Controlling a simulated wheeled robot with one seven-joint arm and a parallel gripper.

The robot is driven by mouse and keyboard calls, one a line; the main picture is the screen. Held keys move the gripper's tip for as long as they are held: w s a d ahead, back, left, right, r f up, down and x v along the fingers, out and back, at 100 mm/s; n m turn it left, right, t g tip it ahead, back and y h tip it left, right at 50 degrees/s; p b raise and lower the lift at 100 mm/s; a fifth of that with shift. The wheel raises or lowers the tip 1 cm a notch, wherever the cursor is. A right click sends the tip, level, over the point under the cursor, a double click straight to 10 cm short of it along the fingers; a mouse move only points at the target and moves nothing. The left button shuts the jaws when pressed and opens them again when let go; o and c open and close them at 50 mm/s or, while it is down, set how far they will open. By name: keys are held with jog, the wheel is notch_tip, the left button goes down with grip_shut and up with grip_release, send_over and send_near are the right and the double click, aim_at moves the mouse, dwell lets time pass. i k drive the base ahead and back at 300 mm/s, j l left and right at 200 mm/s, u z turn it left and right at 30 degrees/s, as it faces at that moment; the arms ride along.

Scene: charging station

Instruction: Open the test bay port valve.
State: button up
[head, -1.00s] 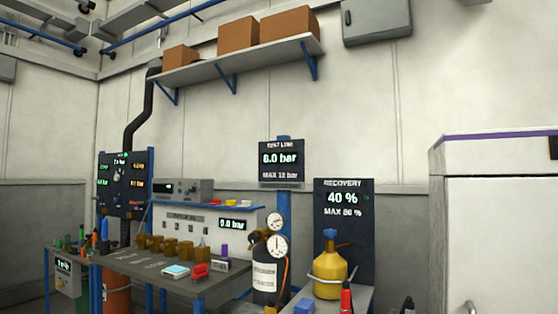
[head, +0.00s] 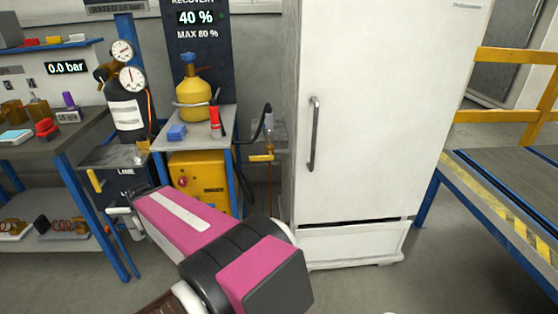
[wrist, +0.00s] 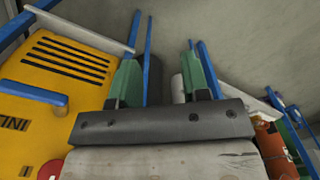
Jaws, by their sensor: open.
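No valve carries a readable test bay port label, so I cannot tell which is the named one. A yellow lever (head: 95,180) hangs below the grey shelf beside the black gas cylinder (head: 127,112). Another yellow-handled fitting (head: 262,157) sits on the wall left of the white cabinet. In the head view my pink arm reaches toward the lower left. Its end is near the bench's blue legs, below the yellow lever and apart from it.
The yellow recovery machine (head: 200,180) stands under the small table (head: 195,130) with the yellow cylinder (head: 193,85); the machine also fills the left of the wrist view (wrist: 50,75). A white cabinet (head: 370,120) blocks the middle. A bench (head: 500,190) stands right. Floor between is clear.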

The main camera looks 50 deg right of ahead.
aim_at(270, 157)
jog(key=z, duration=1.6)
